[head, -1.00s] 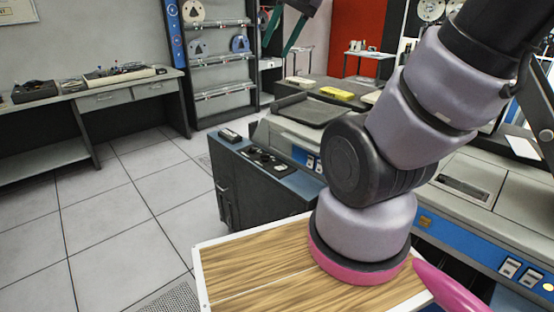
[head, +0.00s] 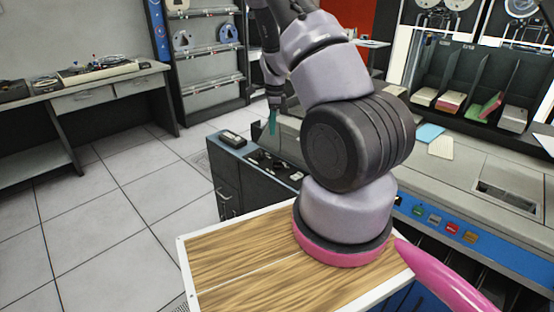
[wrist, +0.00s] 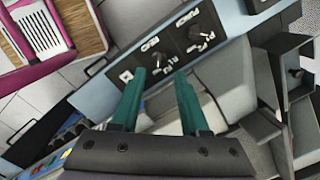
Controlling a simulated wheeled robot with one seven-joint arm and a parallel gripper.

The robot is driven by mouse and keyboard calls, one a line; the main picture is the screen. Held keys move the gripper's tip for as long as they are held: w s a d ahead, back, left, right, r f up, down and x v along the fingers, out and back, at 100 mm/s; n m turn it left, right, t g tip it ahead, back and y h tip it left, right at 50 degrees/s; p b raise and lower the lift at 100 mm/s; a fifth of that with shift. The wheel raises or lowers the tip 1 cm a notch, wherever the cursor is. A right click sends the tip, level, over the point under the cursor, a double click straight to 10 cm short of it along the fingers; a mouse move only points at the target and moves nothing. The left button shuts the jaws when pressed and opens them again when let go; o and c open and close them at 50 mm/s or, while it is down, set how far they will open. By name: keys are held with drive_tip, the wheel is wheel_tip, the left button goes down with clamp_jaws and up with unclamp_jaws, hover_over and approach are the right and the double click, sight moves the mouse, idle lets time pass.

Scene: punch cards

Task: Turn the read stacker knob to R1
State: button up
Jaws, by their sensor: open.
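My gripper (head: 272,122) is open and empty. It points down over the black control panel on the blue top of the machine in the head view. In the wrist view, its two green fingers (wrist: 160,75) reach toward that panel. Two dark knobs show there, each on a black plate with small white labels: one knob (wrist: 159,64) appears between the fingertips, the other knob (wrist: 197,36) lies up and right. The labels are too small to read, so I cannot tell which is the read stacker knob or where either points. No contact with a knob is visible.
The machine's grey deck (head: 460,165), with card slots (head: 455,90) behind, stretches right. My arm hides part of it. Open floor (head: 110,210) lies to the left.

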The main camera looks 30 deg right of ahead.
drive_tip(key=m, duration=0.1)
hover_over(277, 164)
wheel_tip(277, 164, down, 4)
drive_tip(key=f, duration=0.1)
drive_tip(key=shift+g+h, duration=0.3)
drive_tip(key=f, duration=1)
drive_tip(key=shift+w+d, duration=0.15)
drive_tip(key=shift+w, duration=0.1)
clamp_jaws()
